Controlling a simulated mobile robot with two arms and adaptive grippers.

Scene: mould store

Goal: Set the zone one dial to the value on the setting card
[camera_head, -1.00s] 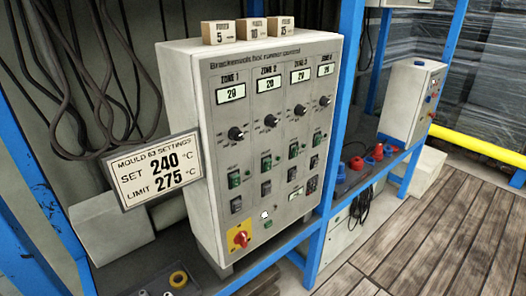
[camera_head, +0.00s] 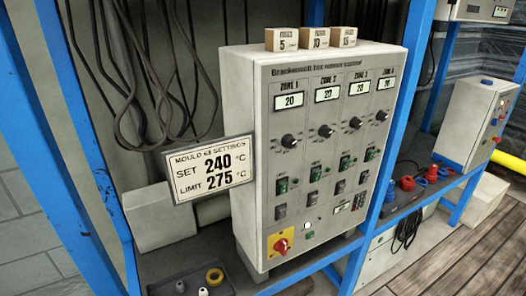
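The hot runner control cabinet (camera_head: 262,160) stands on a dark shelf in the middle of the head view. Its zone 1 dial (camera_head: 289,141) is a black knob below the zone 1 display (camera_head: 291,100), which reads 20. The exact pointer angle of the dial is too small to tell. The setting card (camera_head: 209,171) is at the cabinet's left side and reads "Mould 63 settings, set 240 °C, limit 275 °C". The zone 2, 3 and 4 dials sit in a row to the right. Neither of my grippers shows in the view.
Three small labelled boxes (camera_head: 313,38) stand on top of the cabinet. A red rotary switch (camera_head: 281,245) on yellow is at its lower left. Blue rack posts (camera_head: 408,110) flank the shelf. A tray (camera_head: 187,284) with small parts sits at front left. Cables hang behind.

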